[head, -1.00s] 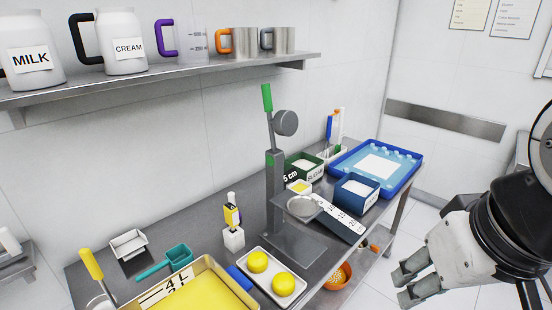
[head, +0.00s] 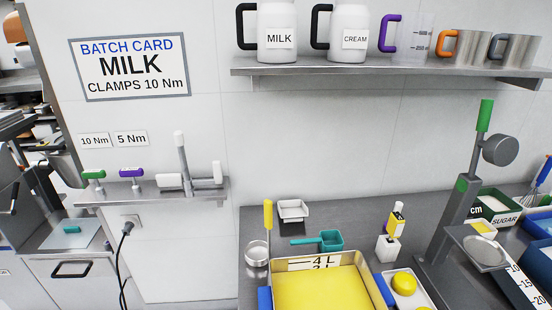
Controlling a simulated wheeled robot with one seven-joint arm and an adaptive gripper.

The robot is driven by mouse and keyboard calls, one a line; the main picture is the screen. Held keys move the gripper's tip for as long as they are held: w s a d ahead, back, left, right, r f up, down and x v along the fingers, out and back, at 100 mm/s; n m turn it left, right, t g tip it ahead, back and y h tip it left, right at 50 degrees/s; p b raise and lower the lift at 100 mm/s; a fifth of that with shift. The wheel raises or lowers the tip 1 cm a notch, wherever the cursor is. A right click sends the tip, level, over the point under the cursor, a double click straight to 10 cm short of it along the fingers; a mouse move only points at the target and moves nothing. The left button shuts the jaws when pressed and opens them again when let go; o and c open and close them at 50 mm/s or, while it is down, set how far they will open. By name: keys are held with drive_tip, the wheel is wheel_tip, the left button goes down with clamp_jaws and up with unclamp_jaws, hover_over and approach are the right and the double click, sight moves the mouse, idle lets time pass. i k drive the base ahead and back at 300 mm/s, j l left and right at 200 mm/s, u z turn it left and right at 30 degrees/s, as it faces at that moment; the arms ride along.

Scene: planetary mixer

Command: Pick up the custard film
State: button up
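A metal tray (head: 362,265) at the bottom centre of the head view holds a smooth yellow layer (head: 318,292), cut off by the lower edge. The layer looks like custard, but I cannot tell a separate film on it. A white strip marked with litres lies along the tray's far inner side. No item labelled custard film shows. My gripper is out of the picture.
A teal scoop (head: 329,240), a small white tray (head: 293,210) and a yellow-handled ladle (head: 268,217) stand behind the tray. A green-handled press (head: 463,185) stands to the right. A shelf (head: 390,70) with jugs overhangs the back. A tool ledge (head: 150,190) is on the left wall.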

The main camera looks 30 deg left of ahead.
sight(75, 233)
drive_tip(key=u, duration=2.5)
drive_tip(key=i, duration=1.25)
drive_tip(key=i+j, duration=0.1)
drive_tip(key=i, duration=1.2)
drive_tip(key=l+z, duration=0.05)
